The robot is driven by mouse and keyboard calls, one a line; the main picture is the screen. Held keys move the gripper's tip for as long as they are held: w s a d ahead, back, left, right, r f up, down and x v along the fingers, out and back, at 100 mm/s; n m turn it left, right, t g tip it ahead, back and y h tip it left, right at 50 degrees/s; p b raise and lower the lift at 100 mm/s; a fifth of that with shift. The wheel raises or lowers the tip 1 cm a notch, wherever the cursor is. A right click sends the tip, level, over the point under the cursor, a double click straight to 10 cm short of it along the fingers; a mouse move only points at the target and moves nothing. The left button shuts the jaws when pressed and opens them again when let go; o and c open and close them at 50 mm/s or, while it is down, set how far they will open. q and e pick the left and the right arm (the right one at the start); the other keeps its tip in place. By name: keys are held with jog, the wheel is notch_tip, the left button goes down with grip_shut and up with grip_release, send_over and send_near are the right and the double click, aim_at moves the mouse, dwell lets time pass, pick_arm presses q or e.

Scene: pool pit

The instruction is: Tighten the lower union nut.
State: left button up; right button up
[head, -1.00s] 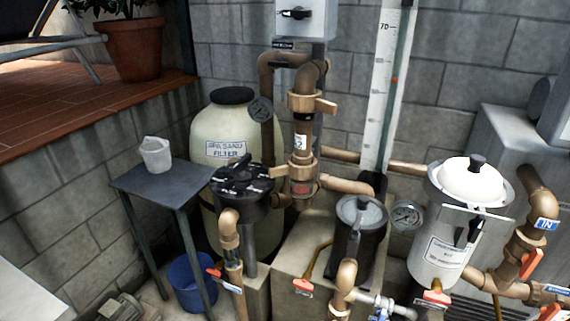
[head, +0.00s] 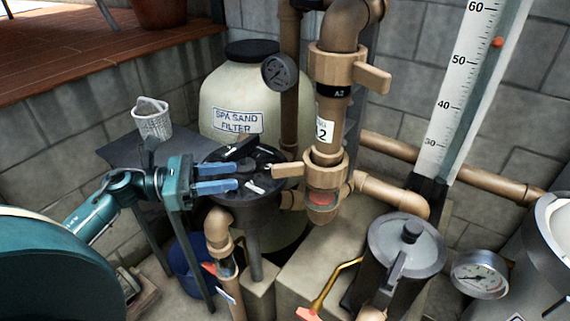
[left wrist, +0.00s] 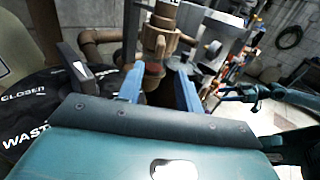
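The lower union nut (head: 325,165) is a tan ring on the vertical pipe, just above a clear section with red inside. Its tab (head: 288,170) points left in the head view. The nut also shows beyond my fingers in the left wrist view (left wrist: 154,42). The upper union nut (head: 335,75) has its tab pointing right. My left gripper (head: 238,177) is open and empty, left of the lower tab and apart from it, over the black valve top. Its two blue fingers (left wrist: 158,90) show a gap. My right gripper (left wrist: 232,94) appears small and open at the right of the wrist view.
The black multiport valve (head: 250,205) lies below my left fingers, before the sand filter (head: 225,85). A gauge (head: 279,72) hangs beside the pipe. A lidded strainer pot (head: 405,245) stands lower right. A small table (head: 120,150) holds a white basket (head: 152,120).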

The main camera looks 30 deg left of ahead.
aim_at(281, 177)
pick_arm(q)
jog(key=p+x, duration=0.2)
jog(key=x, duration=0.9)
jog(key=shift+w+d, duration=0.1)
jog(key=shift+d, duration=0.15)
grip_shut()
